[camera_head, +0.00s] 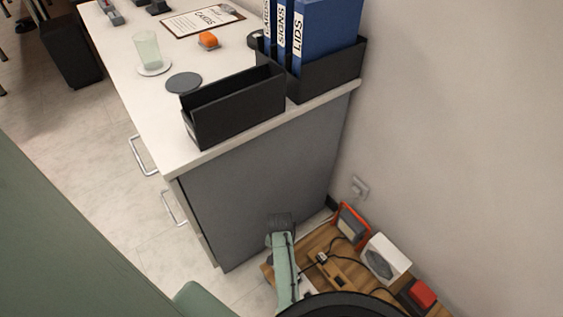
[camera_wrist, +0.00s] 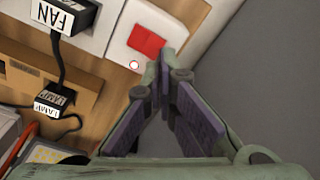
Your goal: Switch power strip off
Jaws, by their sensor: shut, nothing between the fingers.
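In the wrist view, a white power strip (camera_wrist: 118,38) runs along the upper left over a wooden surface. A red square switch (camera_wrist: 147,40) sits at its right end, with a small round red light (camera_wrist: 134,65) below it. My gripper (camera_wrist: 164,58) is shut and empty. Its two padded fingers meet close to the strip's lower right edge, just below and right of the red switch in the picture. I cannot tell whether the fingertips touch the strip. In the head view, I cannot pick out the switch.
A black plug labelled FAN (camera_wrist: 65,14) sits in the strip. A plug labelled LAMP (camera_wrist: 54,99) and cables lie to the left. The wooden board (camera_head: 312,250) stands beside the grey cabinet (camera_head: 255,180) and the wall. A white box (camera_head: 385,256) stands on it.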

